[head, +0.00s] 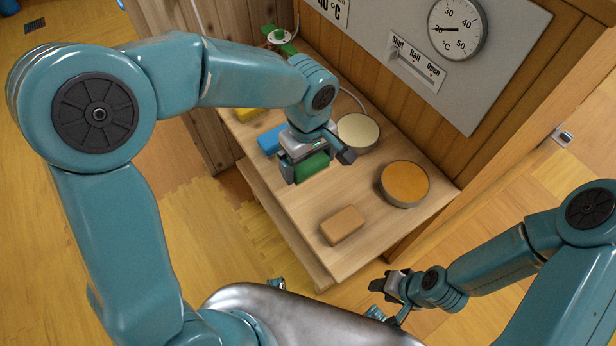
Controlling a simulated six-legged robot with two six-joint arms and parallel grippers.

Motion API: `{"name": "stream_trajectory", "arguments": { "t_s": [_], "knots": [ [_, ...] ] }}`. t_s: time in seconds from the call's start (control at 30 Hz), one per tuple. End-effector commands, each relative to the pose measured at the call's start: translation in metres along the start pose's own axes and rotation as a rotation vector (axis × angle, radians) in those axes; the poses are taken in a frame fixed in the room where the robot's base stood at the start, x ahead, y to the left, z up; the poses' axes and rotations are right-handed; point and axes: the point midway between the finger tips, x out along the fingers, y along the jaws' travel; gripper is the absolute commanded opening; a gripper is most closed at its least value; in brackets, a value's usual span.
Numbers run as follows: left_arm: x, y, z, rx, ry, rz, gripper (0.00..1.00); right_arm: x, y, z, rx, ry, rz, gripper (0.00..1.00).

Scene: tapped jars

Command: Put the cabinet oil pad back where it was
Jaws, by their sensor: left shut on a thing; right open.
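My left gripper (316,162) is shut on a green pad (311,168), above the middle of the wooden bench (300,205). I cannot tell whether the green pad touches the bench. A tan pad (342,225) lies flat near the front of the bench. A blue pad (269,141) and a yellow pad (243,114) lie further back on the left, partly hidden by my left arm. No label shows which one is the cabinet oil pad. My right gripper (388,296) is open and empty, off the bench's front right.
A jar with a cream top (358,131) and a jar with an orange top (404,183) stand along the wall side. A green-handled tap (285,42) is at the back. A grey panel (400,50) with a dial (455,28) hangs above. Bench space around the tan pad is clear.

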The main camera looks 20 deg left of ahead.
Motion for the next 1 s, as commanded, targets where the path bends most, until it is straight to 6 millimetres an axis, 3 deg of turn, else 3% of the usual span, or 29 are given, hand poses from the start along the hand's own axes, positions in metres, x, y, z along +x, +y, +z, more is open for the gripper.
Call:
{"name": "stream_trajectory", "arguments": {
  "t_s": [0.43,0.87,0.9,1.0],
  "knots": [
    [0.060,0.000,-0.002,-0.001,-0.001,-0.002,0.66,0.009,0.003,0.000,0.000,0.000,0.000,0.43],
    [0.067,0.000,-0.002,0.000,0.000,0.001,0.66,0.014,0.005,0.000,0.000,0.000,0.000,0.43],
    [0.065,0.000,-0.002,0.000,0.000,0.001,1.00,0.012,0.004,0.000,0.000,0.000,0.000,0.43],
    [0.065,0.000,-0.002,0.000,0.000,0.001,1.00,0.012,0.004,0.000,0.000,0.000,0.000,0.43]
  ]
}}
